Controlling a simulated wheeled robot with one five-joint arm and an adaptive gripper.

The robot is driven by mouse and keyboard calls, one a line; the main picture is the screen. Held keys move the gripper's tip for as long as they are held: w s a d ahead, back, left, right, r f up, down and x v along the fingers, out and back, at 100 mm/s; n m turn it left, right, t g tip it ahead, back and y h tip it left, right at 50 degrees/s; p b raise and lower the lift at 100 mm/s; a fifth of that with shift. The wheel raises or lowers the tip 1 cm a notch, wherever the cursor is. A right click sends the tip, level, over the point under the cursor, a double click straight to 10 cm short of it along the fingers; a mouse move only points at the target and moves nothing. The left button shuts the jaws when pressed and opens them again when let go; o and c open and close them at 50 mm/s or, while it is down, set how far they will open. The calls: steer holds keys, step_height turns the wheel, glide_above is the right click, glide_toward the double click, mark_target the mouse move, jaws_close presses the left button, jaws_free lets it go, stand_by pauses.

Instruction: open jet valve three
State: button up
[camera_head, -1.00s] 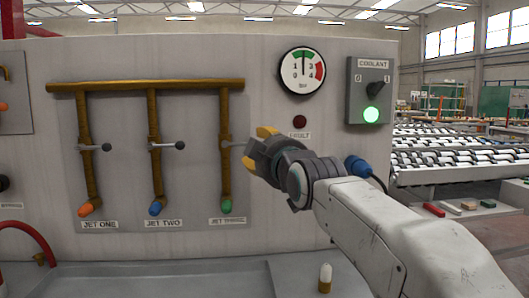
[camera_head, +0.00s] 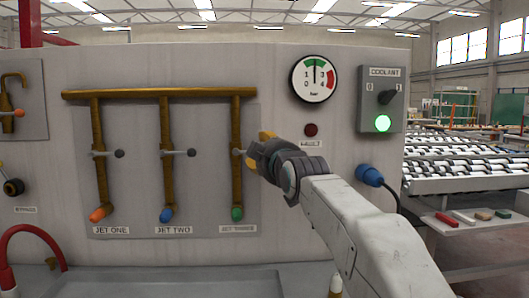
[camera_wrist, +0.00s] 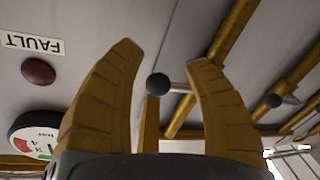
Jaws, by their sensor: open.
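The jet three valve handle (camera_head: 239,152) shows as a short grey stub on the brass pipe above the green nozzle (camera_head: 237,213) and its label (camera_head: 238,229). The rest of the handle is hidden behind my gripper (camera_head: 260,146). In the wrist view my gripper (camera_wrist: 163,65) is open, with one yellow finger on each side of a dark round knob (camera_wrist: 158,84). The knob looks nearer the right finger; I cannot tell if they touch. The jet one handle (camera_head: 107,153) and jet two handle (camera_head: 180,152) lie level, across their upright pipes.
A brass manifold (camera_head: 160,93) runs above the valves. The pressure gauge (camera_head: 314,79), red fault lamp (camera_head: 311,130) and coolant switch box (camera_head: 381,100) with a lit green lamp are at upper right. A blue plug (camera_head: 369,175) sits beside my arm.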

jaws_close()
stand_by(0.5)
